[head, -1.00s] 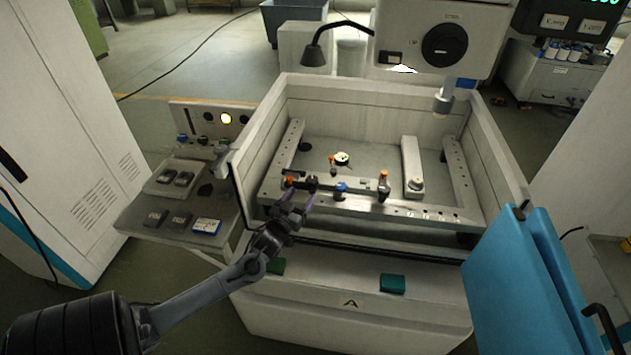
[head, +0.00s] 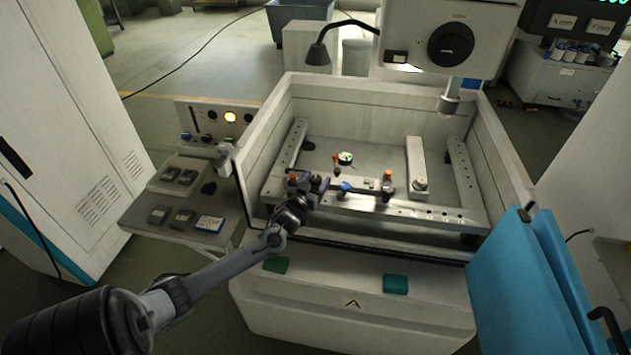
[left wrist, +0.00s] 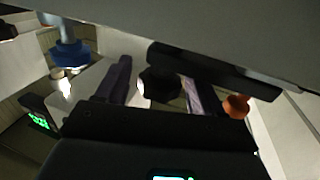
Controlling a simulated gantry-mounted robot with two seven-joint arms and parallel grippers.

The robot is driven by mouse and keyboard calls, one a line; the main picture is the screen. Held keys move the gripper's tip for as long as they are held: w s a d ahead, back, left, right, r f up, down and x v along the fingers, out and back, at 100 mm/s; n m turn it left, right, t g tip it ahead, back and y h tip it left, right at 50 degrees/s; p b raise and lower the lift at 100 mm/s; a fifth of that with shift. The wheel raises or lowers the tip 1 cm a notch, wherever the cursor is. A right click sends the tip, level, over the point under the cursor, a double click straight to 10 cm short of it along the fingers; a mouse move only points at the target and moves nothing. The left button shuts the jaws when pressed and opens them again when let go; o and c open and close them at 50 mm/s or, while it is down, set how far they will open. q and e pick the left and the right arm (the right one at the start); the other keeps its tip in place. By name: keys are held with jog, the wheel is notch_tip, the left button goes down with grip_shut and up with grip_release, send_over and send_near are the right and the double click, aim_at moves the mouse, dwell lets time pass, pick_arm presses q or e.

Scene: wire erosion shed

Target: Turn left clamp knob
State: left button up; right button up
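The fixture rail (head: 440,216) in the machine's open tank carries the clamps. At its left end are an orange knob (head: 292,176) and a dark clamp part. My left gripper (head: 309,187) is at this left clamp, reaching over the tank's front edge. In the left wrist view its two purple fingers are apart, and a dark round knob (left wrist: 158,86) shows between them. Whether they touch it, I cannot tell. The orange knob (left wrist: 236,106) is outside the right finger there. A blue knob (head: 344,188) stands right of the gripper. My right gripper is not in view.
A second clamp with an orange top (head: 387,175) stands further right on the rail. The tank's walls (head: 262,135) rise around the fixture. The machine head with its nozzle (head: 449,103) hangs over the back right. A side shelf (head: 140,217) holds trays and small boxes at left.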

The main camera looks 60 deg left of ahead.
pick_arm(q)
jog(key=c, duration=0.9)
jog(key=shift+a+m+t+h, duration=0.1)
jog(key=shift+m+t+h, duration=0.5)
jog(key=shift+m+h, duration=0.5)
jog(key=shift+c, duration=0.2)
jog(key=shift+m+t+h, duration=0.4)
jog(key=shift+m+h, duration=0.1)
jog(key=shift+h, duration=0.7)
jog(key=o, duration=1)
jog(key=shift+o, duration=0.2)
jog(key=shift+s, duration=0.1)
jog(key=p+v, duration=0.1)
jog(key=v, duration=0.9)
jog(key=shift+s+d, duration=0.2)
jog(key=shift+s, duration=0.1)
